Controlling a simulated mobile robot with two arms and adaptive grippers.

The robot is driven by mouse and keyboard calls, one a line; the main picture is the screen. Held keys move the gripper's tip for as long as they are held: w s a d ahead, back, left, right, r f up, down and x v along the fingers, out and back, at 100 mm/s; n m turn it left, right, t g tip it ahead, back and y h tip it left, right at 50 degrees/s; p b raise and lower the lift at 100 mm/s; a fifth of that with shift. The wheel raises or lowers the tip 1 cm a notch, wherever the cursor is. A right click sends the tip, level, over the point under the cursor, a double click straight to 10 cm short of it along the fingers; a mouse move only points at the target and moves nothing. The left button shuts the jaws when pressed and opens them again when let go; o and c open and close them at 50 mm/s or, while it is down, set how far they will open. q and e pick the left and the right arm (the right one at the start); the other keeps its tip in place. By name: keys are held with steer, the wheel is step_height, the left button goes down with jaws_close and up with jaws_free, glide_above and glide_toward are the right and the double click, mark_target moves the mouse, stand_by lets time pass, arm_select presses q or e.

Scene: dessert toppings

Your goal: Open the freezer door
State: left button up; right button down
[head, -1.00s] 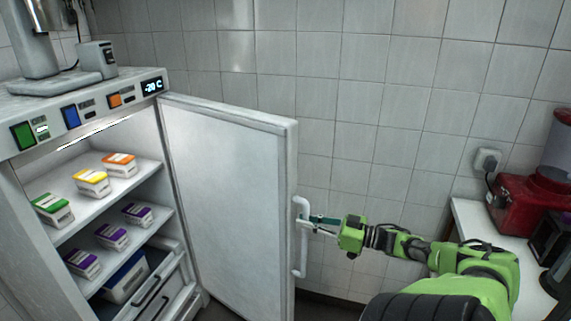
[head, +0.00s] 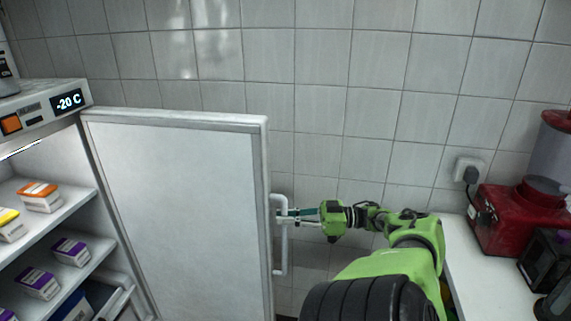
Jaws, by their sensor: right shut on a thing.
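The freezer door (head: 180,210) stands wide open, swung out to the right of the freezer (head: 45,125), with its inner face toward me. Its white handle (head: 283,250) is an upright bar at the door's free edge. My right gripper (head: 289,216) is at the upper part of the handle and shut on it. The fingers are partly hidden by the handle and the door edge. My left gripper is out of view.
Inside the freezer are shelves with an orange-labelled box (head: 40,197), a yellow one (head: 8,225) and purple ones (head: 71,251). A tiled wall is behind the door. At right, a white counter (head: 470,275) holds a red blender (head: 510,215).

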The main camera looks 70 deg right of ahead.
mark_target(269, 189)
steer(key=shift+w, duration=0.1)
steer(key=c, duration=2.3)
jaws_free()
steer(key=shift+w+a+r, duration=0.1)
steer(key=shift+w+r, duration=0.05)
steer(key=shift+r, duration=1.5)
steer(key=shift+w+r, duration=0.15)
steer(key=shift+r, duration=1.45)
steer(key=shift+w+a+r, duration=0.1)
steer(key=shift+w+r, duration=0.05)
steer(key=shift+r, duration=1.5)
